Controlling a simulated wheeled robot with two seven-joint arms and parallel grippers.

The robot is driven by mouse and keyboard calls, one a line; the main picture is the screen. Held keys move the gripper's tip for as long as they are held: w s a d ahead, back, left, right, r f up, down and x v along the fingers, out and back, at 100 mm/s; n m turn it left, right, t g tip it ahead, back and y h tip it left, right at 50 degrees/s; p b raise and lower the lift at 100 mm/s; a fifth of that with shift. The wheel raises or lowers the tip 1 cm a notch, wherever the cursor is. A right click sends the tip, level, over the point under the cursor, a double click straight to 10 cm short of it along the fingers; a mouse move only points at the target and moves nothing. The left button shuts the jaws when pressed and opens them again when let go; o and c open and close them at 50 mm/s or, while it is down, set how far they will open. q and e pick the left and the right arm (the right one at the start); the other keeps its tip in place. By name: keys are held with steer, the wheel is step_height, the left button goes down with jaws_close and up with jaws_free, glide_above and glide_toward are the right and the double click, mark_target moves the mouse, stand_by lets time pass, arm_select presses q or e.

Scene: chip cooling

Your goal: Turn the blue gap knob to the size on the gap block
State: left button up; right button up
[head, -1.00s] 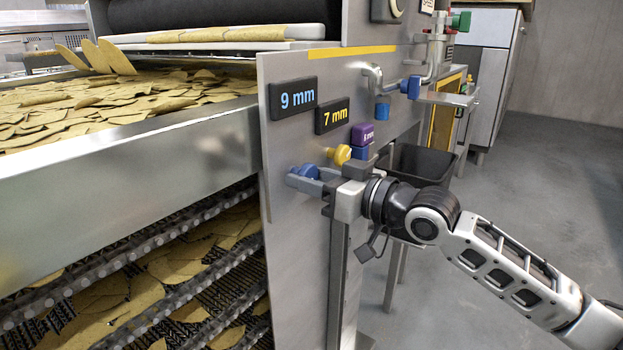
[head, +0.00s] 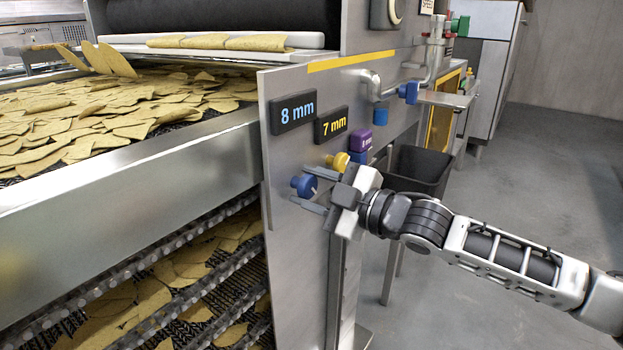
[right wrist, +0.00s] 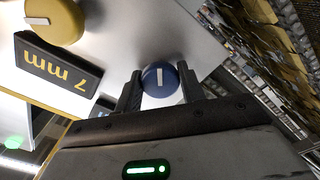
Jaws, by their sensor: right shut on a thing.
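The blue gap knob (head: 302,186) is on the front of the steel panel and has a white pointer line in the right wrist view (right wrist: 158,77). My right gripper (head: 313,189) is shut on it, one finger on each side. The black display with blue digits (head: 293,111) reads 8 mm. The purple gap block (head: 361,139) stands at the panel to the right of the displays; its small lettering looks like 8 mm but is hard to read. My left gripper is not in view.
A yellow knob (head: 337,161) sits close above my right gripper. The yellow-digit display (head: 331,124) reads 7 mm. A black bin (head: 418,168) stands behind my right arm. Chips cover the conveyor at left. Grey floor at right is clear.

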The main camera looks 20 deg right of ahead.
steer(key=shift+r+n+p, duration=0.1)
steer(key=shift+n+p, duration=0.25)
steer(key=shift+n, duration=0.45)
arm_select(q)
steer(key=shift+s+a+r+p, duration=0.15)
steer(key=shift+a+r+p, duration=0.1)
steer(key=shift+p, duration=0.25)
arm_select(e)
steer(key=shift+n, duration=1.3)
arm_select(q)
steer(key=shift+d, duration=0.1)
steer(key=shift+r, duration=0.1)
arm_select(e)
steer(key=o, duration=1)
